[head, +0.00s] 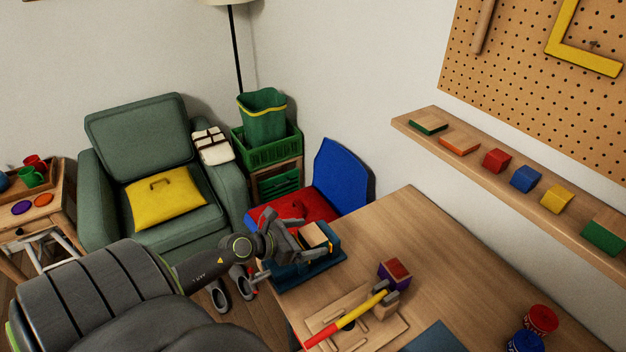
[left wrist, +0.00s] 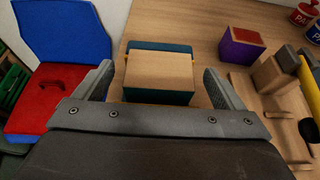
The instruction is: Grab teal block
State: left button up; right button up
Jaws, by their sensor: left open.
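The teal block (left wrist: 160,72), with a pale wood top and teal sides, lies between the two spread fingers of my left gripper (left wrist: 160,88) in the left wrist view. A gap shows between the block and each finger. In the head view the block (head: 313,234) is at the table's left end, partly covered by my left gripper (head: 296,246). The gripper is open and empty. A dark teal-blue piece (head: 300,275) shows beneath the block. My right gripper is not in view.
A purple block with a red-brown top (head: 394,271) stands to the right. A wooden fixture (head: 385,328) with a yellow-red tool (head: 345,320) lies nearer. A blue-and-red chair (head: 340,178) stands behind the table's left end. The table's back middle (head: 420,225) is clear.

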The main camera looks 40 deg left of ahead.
pick_arm(q)
jog(key=c, duration=1.1)
jog(key=shift+c, duration=0.2)
